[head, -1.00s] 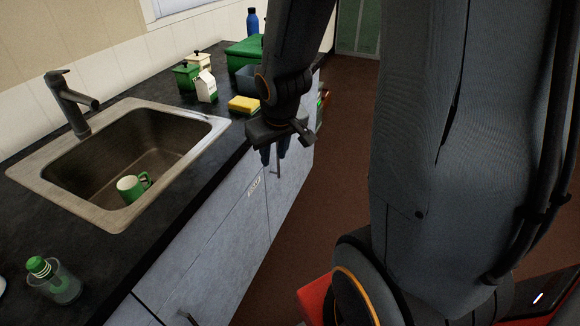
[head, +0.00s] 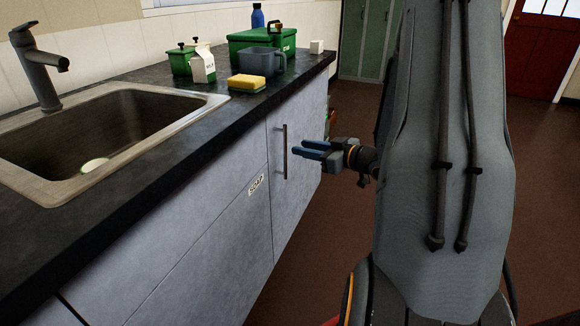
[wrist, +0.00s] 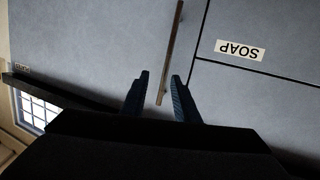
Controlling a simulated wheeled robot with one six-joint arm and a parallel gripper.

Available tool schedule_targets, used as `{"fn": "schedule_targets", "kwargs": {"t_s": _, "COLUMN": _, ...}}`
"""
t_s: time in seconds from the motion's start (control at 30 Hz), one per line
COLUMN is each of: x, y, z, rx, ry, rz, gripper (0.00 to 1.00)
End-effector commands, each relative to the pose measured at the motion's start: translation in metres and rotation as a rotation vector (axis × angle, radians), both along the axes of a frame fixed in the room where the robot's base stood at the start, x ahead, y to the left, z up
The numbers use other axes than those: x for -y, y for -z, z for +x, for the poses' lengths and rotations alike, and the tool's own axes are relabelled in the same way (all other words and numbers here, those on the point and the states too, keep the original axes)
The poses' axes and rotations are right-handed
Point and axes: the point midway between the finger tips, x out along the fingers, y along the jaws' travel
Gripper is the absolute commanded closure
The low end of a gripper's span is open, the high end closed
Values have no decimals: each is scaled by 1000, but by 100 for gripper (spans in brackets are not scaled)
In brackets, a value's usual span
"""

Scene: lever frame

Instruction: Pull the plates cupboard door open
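The cupboard door (head: 300,180) with a dark vertical bar handle (head: 285,152) is closed under the far end of the counter. My gripper (head: 299,150) is open and level, its blue fingers pointing left at the handle with a small gap from the tips. In the wrist view the handle (wrist: 172,45) lines up between the open fingertips (wrist: 160,75); I cannot tell whether it is between them in depth. A small label (wrist: 22,69) near the door's edge in the wrist view is too small to read.
The neighbouring front bears a SOAP label (head: 256,185), upside down in the wrist view. The counter (head: 190,140) overhangs the fronts and holds a sink (head: 110,130), sponge (head: 246,82), carton (head: 203,66), grey container (head: 262,63) and green box (head: 240,40). Brown floor is clear right of the cupboard.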

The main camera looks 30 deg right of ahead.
Motion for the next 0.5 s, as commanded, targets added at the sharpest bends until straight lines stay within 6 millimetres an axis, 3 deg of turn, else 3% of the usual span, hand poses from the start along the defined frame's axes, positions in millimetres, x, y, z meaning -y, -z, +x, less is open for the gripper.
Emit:
{"fn": "schedule_targets", "kwargs": {"t_s": 0.03, "x": 6, "y": 17, "z": -4, "rx": 34, "ry": -20, "rz": 31, "gripper": 72}}
{"fn": "schedule_targets", "kwargs": {"t_s": 0.1, "x": 9, "y": 22, "z": -11, "rx": 81, "ry": -51, "rz": 68, "gripper": 72}}
{"fn": "schedule_targets", "kwargs": {"t_s": 0.33, "x": 12, "y": 27, "z": -27, "rx": 159, "ry": -107, "rz": 134, "gripper": 72}}
{"fn": "schedule_targets", "kwargs": {"t_s": 0.5, "x": 5, "y": 25, "z": -15, "rx": 163, "ry": -114, "rz": 138, "gripper": 72}}
